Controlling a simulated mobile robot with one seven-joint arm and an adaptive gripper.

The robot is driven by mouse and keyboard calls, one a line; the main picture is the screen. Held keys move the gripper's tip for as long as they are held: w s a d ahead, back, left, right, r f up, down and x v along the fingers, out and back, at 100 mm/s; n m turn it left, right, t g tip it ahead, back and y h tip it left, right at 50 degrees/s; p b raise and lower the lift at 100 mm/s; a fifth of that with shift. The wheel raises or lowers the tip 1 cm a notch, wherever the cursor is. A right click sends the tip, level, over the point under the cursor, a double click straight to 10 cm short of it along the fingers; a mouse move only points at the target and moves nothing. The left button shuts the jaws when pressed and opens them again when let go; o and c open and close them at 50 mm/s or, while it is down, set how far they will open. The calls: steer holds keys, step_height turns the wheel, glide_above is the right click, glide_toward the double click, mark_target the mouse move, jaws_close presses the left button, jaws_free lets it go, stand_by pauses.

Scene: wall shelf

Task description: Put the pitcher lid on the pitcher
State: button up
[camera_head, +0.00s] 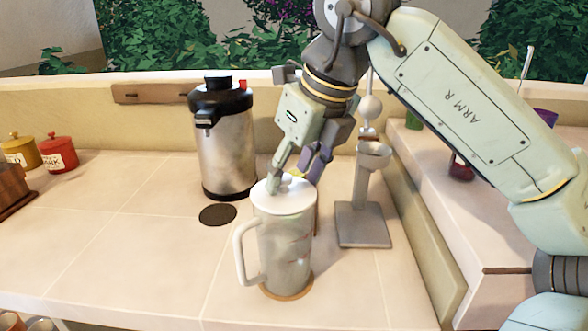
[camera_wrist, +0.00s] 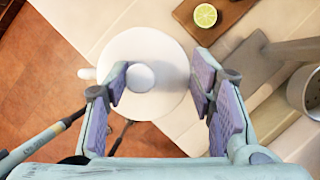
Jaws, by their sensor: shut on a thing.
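The pitcher (camera_head: 285,250) is a grey translucent jug with a white handle on its left, upright on the counter on a round tan base. The white round pitcher lid (camera_head: 285,202) is at the pitcher's top, roughly level and lined up with the rim; I cannot tell whether it is fully seated. My gripper (camera_head: 292,180) comes down from above and is shut on the lid's knob. In the wrist view the lid (camera_wrist: 155,48) and its round knob (camera_wrist: 140,77) show between my fingers (camera_wrist: 158,86), with the knob closer to the left finger. The lid hides most of the pitcher there.
A steel and black dispenser (camera_head: 225,145) stands behind left, with a dark round disc (camera_head: 217,214) before it. A grey stand (camera_head: 362,215) is close on the right. Red (camera_head: 60,155) and yellow jars sit far left. A lime half (camera_wrist: 205,15) lies on a wooden board.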

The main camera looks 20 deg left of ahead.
steer(key=o, duration=1.6)
steer(key=shift+c, duration=0.2)
steer(key=shift+r, duration=0.1)
steer(key=shift+r+p, duration=2.6)
steer(key=shift+r, duration=0.85)
